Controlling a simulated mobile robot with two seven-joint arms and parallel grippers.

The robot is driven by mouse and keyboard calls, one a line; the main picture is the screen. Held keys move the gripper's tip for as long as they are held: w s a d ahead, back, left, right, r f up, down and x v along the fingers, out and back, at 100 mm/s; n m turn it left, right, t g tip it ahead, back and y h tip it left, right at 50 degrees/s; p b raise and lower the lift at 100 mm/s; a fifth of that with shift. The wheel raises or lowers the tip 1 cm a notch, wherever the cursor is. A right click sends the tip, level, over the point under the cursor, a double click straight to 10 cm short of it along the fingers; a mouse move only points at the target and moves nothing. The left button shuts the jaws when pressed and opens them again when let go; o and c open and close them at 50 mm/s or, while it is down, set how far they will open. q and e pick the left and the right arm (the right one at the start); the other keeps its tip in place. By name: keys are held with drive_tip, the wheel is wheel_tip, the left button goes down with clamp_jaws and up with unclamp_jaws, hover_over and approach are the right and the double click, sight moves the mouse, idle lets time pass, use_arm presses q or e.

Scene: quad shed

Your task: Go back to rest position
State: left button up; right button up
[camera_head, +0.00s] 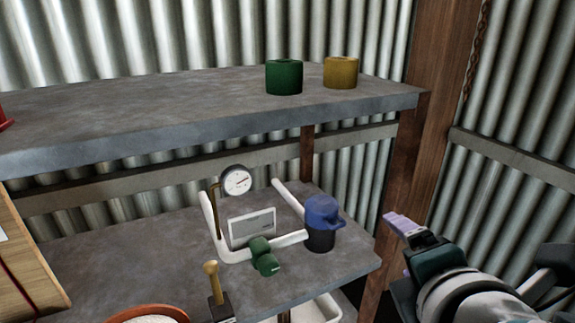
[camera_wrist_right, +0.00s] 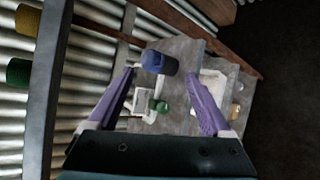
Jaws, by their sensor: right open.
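My right gripper (camera_head: 396,244) is at the right of the head view, beside the shelves and in front of the wooden post. Its purple fingers also show in the right wrist view (camera_wrist_right: 159,76), spread apart with nothing between them. In the wrist view the blue-topped container (camera_wrist_right: 159,62) and the lower shelf lie beyond the fingertips, apart from them. My left gripper is not in view.
A green cylinder (camera_head: 284,77) and a yellow cylinder (camera_head: 341,73) stand on the upper shelf (camera_head: 190,105). The lower shelf (camera_head: 110,255) holds a white frame with a gauge (camera_head: 237,181), a green object (camera_head: 264,257) and the blue-topped container (camera_head: 322,213). A wooden post (camera_head: 430,110) stands right.

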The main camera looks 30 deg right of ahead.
idle(0.4)
drive_tip(key=s+a+m+g+y+p, duration=0.3)
drive_tip(key=s+a+m+g+y, duration=0.4)
drive_tip(key=s+a+m, duration=0.5)
wheel_tip(320, 180, up, 34)
drive_tip(key=w+m+y+p, duration=0.1)
drive_tip(key=p, duration=3.2)
drive_tip(key=shift+w+d+r+t+p, duration=0.2)
drive_tip(key=shift+w+d+t+p, duration=0.1)
drive_tip(key=shift+w+d+p, duration=0.1)
